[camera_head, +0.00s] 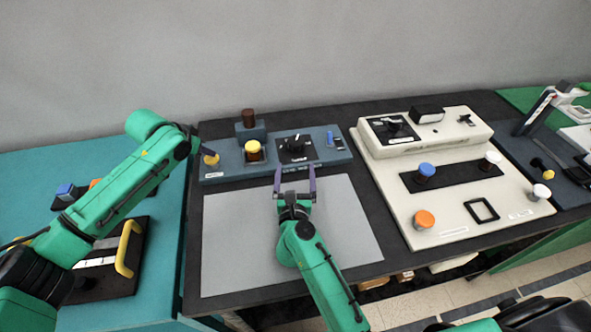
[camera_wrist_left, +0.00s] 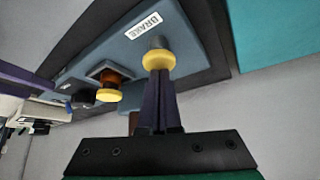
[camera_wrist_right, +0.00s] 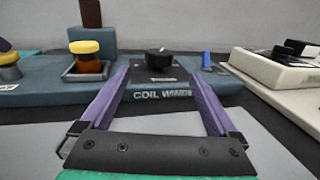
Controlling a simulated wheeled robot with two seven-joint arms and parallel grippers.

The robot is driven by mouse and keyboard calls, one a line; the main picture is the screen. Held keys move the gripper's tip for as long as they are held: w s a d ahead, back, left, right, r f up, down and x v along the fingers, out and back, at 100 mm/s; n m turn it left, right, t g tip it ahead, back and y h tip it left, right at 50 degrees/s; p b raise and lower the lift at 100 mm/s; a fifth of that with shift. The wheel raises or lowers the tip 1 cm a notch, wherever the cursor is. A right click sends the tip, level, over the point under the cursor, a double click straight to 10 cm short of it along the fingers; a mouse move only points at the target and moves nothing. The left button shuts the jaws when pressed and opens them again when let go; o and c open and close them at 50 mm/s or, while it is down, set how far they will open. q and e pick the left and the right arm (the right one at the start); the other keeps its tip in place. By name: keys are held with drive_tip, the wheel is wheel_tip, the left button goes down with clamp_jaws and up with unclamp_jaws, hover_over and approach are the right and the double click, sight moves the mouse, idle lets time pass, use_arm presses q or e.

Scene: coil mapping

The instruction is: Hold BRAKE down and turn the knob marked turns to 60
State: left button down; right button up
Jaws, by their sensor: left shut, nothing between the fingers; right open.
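The yellow-capped BRAKE button (camera_head: 211,159) is at the left end of the blue-grey coil panel (camera_head: 225,171). It also shows beside the BRAKE label in the left wrist view (camera_wrist_left: 158,59). My left gripper (camera_head: 206,150) is shut and empty, its fingertips at the yellow cap, apparently touching it; how far the button is pressed I cannot tell. The black knob (camera_head: 295,143) sits on a dark dial plate, also seen in the right wrist view (camera_wrist_right: 158,57); its small lettering is unreadable. My right gripper (camera_head: 295,174) is open and empty in front of it, fingers either side.
A second yellow-capped button (camera_head: 253,147) in a square collar and a brown post (camera_head: 248,117) stand between BRAKE and the knob. A blue switch (camera_head: 330,138) is right of the knob.

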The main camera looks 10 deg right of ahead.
sight(300, 147)
drive_tip(key=shift+d+f+n+y, duration=0.25)
drive_tip(key=shift+d+n+y, duration=0.05)
drive_tip(key=shift+d, duration=0.05)
drive_tip(key=d+n+y, duration=0.1)
drive_tip(key=d+f+n+y, duration=0.1)
drive_tip(key=d+y, duration=0.1)
drive_tip(key=shift+s+t, duration=0.15)
drive_tip(key=shift+t, duration=0.15)
drive_tip(key=d+n+y, duration=0.2)
drive_tip(key=y, duration=0.1)
drive_tip(key=s+d+r+n+y, duration=0.1)
drive_tip(key=y, duration=0.1)
drive_tip(key=shift+d+g, duration=0.1)
drive_tip(key=shift+g, duration=0.3)
drive_tip(key=shift+s+r+y, duration=0.1)
drive_tip(key=shift+s+y, duration=0.05)
drive_tip(key=shift+y, duration=0.15)
drive_tip(key=x, duration=1.2)
drive_tip(key=c, duration=1.4)
